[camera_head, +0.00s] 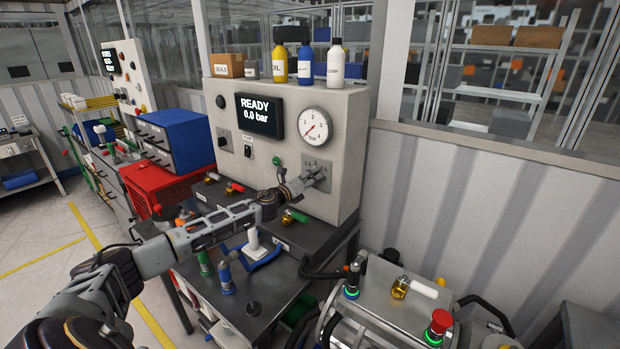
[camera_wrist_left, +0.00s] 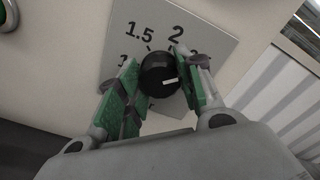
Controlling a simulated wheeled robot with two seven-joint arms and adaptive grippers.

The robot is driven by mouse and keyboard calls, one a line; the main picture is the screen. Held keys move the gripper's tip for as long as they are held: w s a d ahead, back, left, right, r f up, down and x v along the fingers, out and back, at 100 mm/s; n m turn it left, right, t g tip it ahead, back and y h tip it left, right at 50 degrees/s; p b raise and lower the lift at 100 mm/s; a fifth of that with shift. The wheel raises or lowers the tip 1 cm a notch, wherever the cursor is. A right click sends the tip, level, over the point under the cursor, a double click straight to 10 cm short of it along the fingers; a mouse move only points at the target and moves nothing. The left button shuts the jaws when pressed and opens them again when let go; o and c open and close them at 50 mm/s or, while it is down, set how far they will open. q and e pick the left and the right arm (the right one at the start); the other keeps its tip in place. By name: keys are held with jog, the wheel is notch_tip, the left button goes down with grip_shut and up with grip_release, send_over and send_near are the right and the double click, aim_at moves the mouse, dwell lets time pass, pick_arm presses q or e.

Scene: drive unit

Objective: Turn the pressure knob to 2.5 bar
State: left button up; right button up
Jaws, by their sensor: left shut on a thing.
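The pressure knob (camera_wrist_left: 157,76) is black and round with a white pointer line, on a light grey scale plate (camera_wrist_left: 205,32) that also shows in the head view (camera_head: 311,163). In the left wrist view the pointer points to the right; "1.5" and "2" are readable, other marks are partly hidden by the fingers. My left gripper (camera_wrist_left: 160,82) is shut on the knob, with green pads on both sides; in the head view it reaches the plate (camera_head: 312,177). The display (camera_head: 259,115) reads "READY 0.0 bar". The gauge (camera_head: 315,125) needle points to the lower left, near zero.
Bottles (camera_head: 305,63) and a cardboard box (camera_head: 227,65) stand on top of the panel. Fittings and a blue handle (camera_head: 263,259) lie on the dark bench below. A cart (camera_head: 395,305) with a red button (camera_head: 440,322) stands at the right front.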

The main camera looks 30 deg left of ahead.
pick_arm(q)
jog(key=shift+f, duration=0.15)
jog(key=o, duration=1)
jog(key=shift+o, duration=0.2)
jog(key=shift+s, duration=0.1)
jog(key=s, duration=1.1)
jog(key=shift+s+a, duration=0.25)
jog(key=shift+a, duration=0.2)
dwell(1.0)
jog(key=shift+s, duration=0.1)
dwell(0.8)
